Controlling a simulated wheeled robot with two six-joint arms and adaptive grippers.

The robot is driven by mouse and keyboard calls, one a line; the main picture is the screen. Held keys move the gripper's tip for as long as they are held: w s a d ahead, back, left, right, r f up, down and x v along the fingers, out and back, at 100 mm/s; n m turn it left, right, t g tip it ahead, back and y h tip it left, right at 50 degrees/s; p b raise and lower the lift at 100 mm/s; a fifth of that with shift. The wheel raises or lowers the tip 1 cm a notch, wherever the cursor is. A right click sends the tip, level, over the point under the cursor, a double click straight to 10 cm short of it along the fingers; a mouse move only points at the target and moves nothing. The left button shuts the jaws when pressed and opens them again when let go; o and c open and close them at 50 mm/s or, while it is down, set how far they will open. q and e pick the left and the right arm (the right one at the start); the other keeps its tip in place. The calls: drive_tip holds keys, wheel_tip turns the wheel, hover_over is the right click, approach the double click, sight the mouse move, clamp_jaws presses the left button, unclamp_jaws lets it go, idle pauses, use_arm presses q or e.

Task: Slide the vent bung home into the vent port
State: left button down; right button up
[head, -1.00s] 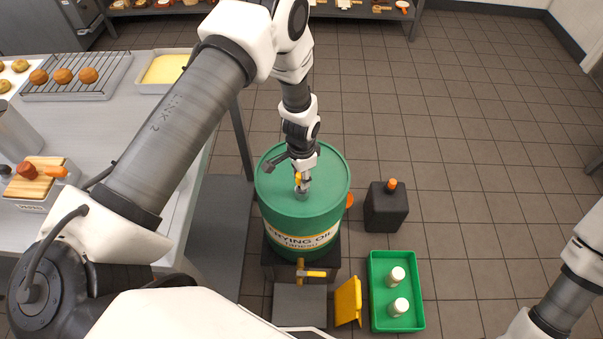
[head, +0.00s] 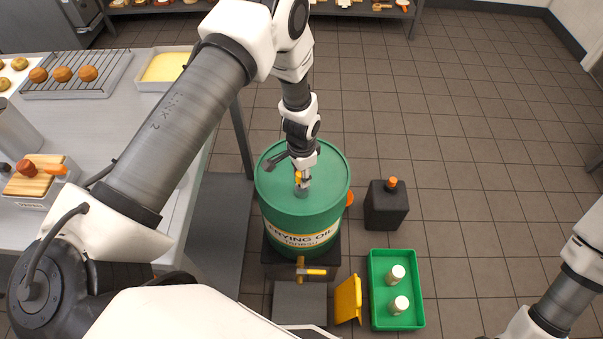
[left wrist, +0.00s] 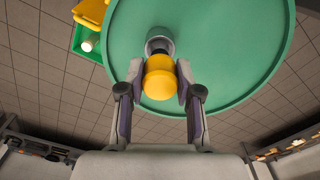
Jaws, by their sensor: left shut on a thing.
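The vent bung (left wrist: 159,80) is a yellow knob with a dark section at its far end. My left gripper (left wrist: 160,70) is shut on it, with one finger on each side; in the head view this gripper (head: 302,184) is over the top of the green drum (head: 325,175). The vent port (left wrist: 160,42) is a grey metal ring standing on the drum lid. The bung's dark end is at the ring's mouth and looks lined up with it. I cannot tell how deep it sits. My right gripper is out of view.
The drum stands on a dark stand with a yellow-handled tap (head: 305,272) at its front. A black canister (head: 386,208), a green tray (head: 376,318) with two white jars and a yellow object (head: 347,300) are close by. A steel table (head: 120,120) is at left.

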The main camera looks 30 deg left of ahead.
use_arm(q)
drive_tip(key=shift+f+b, duration=1.3)
drive_tip(key=shift+f, duration=0.7)
drive_tip(key=c, duration=0.7)
unclamp_jaws()
drive_tip(key=shift+r, duration=0.1)
wheel_tip(320, 180, up, 8)
drive_tip(key=p, duration=0.6)
